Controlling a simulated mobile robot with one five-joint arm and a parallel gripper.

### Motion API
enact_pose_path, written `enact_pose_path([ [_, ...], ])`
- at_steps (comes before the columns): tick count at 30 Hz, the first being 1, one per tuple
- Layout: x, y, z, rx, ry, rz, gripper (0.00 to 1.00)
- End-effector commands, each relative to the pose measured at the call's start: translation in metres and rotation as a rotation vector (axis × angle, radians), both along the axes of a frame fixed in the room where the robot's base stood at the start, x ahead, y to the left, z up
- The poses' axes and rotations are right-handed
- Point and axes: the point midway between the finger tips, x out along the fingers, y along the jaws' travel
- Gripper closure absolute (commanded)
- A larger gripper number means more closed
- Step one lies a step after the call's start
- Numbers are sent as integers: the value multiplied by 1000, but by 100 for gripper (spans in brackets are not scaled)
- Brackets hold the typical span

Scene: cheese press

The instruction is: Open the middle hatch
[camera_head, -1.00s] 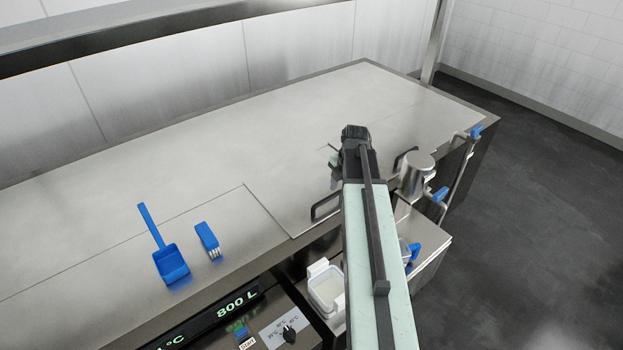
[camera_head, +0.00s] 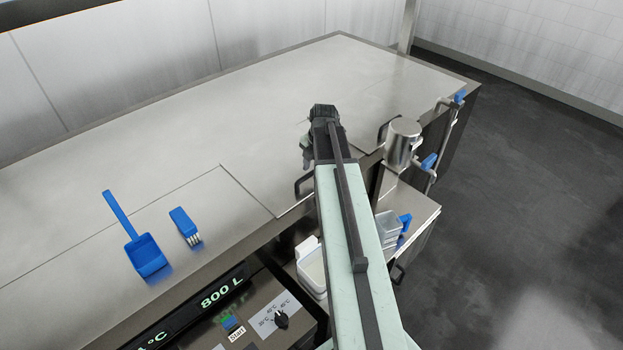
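The middle hatch (camera_head: 262,166) is a flat steel lid in the worktop. It lies closed, flush with the steel around it. Its dark bar handle (camera_head: 299,186) is at the front edge, partly hidden behind my arm. My gripper (camera_head: 307,158) is above the hatch, just beyond the handle in the picture. Only a small part of the gripper shows beside the dark wrist, so I cannot tell whether it is open or shut. I see no contact with the handle.
A steel cylinder (camera_head: 403,142) stands right of my arm, near another dark handle (camera_head: 384,130). White tubs (camera_head: 311,265) and a control panel (camera_head: 262,318) are below the front edge.

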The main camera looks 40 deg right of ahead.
Motion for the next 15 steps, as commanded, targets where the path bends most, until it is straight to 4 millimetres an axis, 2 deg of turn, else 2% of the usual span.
enact_pose_path([
  [1, 1, 0, -5, 0, 0, 0, 62],
  [7, 0, 0, -2, 0, 0, -1, 62],
  [8, 0, -1, -2, 0, 0, -1, 68],
  [11, 0, -1, -2, 0, 0, -1, 96],
  [12, 0, -1, -2, 0, 0, -2, 100],
  [15, 0, -1, -2, 0, 1, -2, 100],
])
